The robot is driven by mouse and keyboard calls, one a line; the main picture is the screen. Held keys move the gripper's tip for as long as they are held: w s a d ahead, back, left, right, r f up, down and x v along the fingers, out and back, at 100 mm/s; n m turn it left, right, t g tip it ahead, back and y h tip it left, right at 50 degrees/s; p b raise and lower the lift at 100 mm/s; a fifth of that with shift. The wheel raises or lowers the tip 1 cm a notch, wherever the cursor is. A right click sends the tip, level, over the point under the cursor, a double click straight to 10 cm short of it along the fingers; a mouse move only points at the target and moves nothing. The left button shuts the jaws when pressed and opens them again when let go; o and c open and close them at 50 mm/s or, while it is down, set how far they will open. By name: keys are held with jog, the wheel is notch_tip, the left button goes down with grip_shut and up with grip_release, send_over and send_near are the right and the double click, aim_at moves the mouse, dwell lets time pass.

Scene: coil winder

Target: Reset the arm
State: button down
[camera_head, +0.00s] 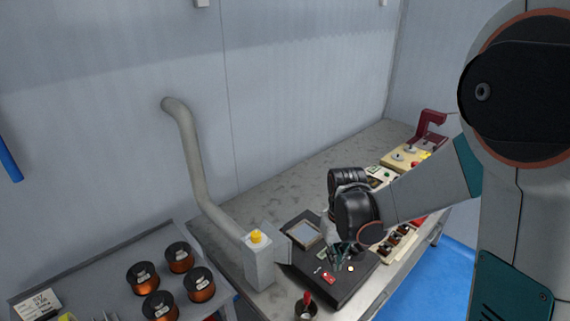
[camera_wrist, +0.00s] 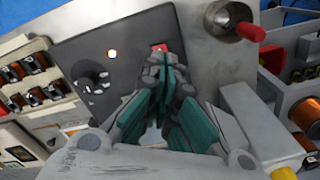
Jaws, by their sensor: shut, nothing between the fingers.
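My gripper (camera_head: 343,250) hangs over the dark control panel of the coil winder (camera_head: 352,286). In the wrist view my gripper (camera_wrist: 163,70) is shut and empty, its fingertips together close to a red switch (camera_wrist: 158,47) on the panel. Whether the tips touch the switch cannot be told. The red switch also shows in the head view (camera_head: 328,278). A lit round button (camera_wrist: 112,53) and a black knob (camera_wrist: 92,82) sit beside it on the panel. A small screen (camera_head: 303,233) is at the panel's back left. My arm comes in from the right and hides part of the bench.
A grey post with a yellow button (camera_head: 256,237) stands left of the panel. A red-handled crank (camera_head: 307,300) is at the front. Several copper spools (camera_head: 180,257) stand on a grey tray at left. A tray of small coils (camera_wrist: 28,75) lies beside the panel.

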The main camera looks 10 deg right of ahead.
jog(key=s+r+m+t+b, duration=0.1)
jog(key=s+r+t, duration=0.6)
jog(key=s+r, duration=0.8)
jog(key=shift+r, duration=0.55)
dwell(0.5)
